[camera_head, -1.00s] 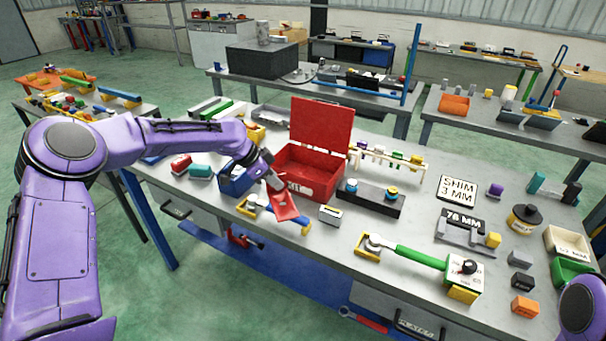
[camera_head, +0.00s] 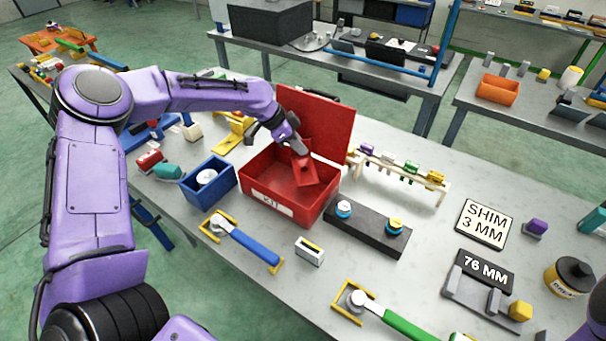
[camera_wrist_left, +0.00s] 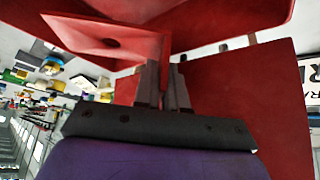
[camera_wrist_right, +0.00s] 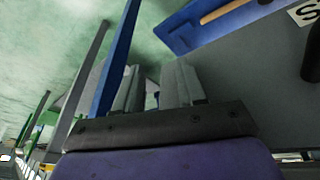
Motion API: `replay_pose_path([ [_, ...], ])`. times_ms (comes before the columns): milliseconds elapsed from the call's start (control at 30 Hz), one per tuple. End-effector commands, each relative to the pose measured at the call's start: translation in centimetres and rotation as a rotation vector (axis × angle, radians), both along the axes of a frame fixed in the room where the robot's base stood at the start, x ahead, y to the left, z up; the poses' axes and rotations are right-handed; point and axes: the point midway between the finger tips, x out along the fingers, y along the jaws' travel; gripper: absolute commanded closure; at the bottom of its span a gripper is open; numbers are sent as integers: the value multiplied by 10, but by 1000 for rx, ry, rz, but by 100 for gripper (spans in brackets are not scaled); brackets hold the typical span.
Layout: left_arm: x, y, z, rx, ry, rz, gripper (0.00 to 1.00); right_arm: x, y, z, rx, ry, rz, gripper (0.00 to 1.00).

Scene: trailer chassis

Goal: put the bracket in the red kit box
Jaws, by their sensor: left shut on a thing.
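The red bracket (camera_head: 307,175) is held at the mouth of the open red kit box (camera_head: 262,203), tilted, with its lower part below the rim level in the head view. My left gripper (camera_head: 300,150) is shut on it. In the left wrist view the bracket (camera_wrist_left: 105,42) shows a dark hole and sits at the fingertips (camera_wrist_left: 163,85), with red box surfaces around. I cannot tell whether the bracket touches the box floor. My right gripper (camera_wrist_right: 155,88) shows in its wrist view with fingers apart and nothing between them, beside the table.
The box's raised lid (camera_head: 318,125) stands behind the gripper. A blue bin (camera_head: 208,188) is left of the box, and a black block with knobs (camera_head: 368,228) is right. A rack of coloured parts (camera_head: 400,172) stands behind that block. A blue-handled tool (camera_head: 245,243) lies in front.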

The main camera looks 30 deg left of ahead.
Motion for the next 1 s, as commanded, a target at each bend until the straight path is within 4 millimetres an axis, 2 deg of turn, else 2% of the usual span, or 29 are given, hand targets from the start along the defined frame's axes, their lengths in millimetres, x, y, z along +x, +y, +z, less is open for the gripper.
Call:
replay_pose_path([
  [33,-5,2,-8,-4,5,4,100,5,-1,7,-5,-14,-4,57],
  [167,-10,4,-36,-1,6,7,100,10,-3,15,-8,-31,-9,57],
  [500,3,3,-93,1,16,6,100,8,-2,26,-6,-24,-6,57],
  [967,4,2,-103,0,13,4,100,7,-2,18,-6,-21,-6,57],
  [1000,4,2,-104,1,14,3,86,7,-2,18,-6,-21,-6,57],
])
